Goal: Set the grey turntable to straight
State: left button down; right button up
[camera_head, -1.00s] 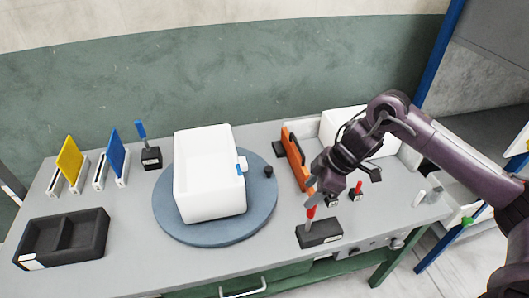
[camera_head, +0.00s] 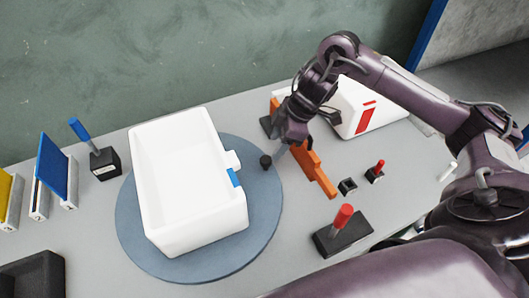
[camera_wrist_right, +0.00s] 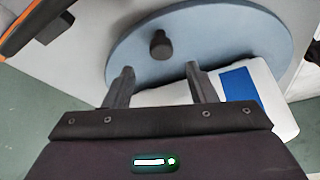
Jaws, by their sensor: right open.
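The grey-blue round turntable (camera_head: 265,210) lies on the table and bears a white open box (camera_head: 243,212) with a blue patch on one side. The box sits slightly turned. A dark knob (camera_head: 266,161) stands up near the turntable's right edge. My right gripper (camera_head: 284,148) hangs just right of the knob, open and empty. In the right wrist view the knob (camera_wrist_right: 160,45) shows ahead of and between the open fingers (camera_wrist_right: 158,71), and the turntable (camera_wrist_right: 210,25) is behind it. My left gripper is not in view.
An orange barrier (camera_head: 318,172) and a white container with a red mark (camera_head: 362,115) stand right of the turntable. A red-handled lever (camera_head: 343,222) is at front right. A blue-handled lever (camera_head: 92,145) and blue panel (camera_head: 55,168) are at left.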

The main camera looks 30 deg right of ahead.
aim_at(267, 159)
jog(key=x, duration=0.6)
jog(key=shift+a+f+p, duration=0.2)
jog(key=shift+p, duration=0.1)
jog(key=shift+s, duration=0.1)
grip_shut()
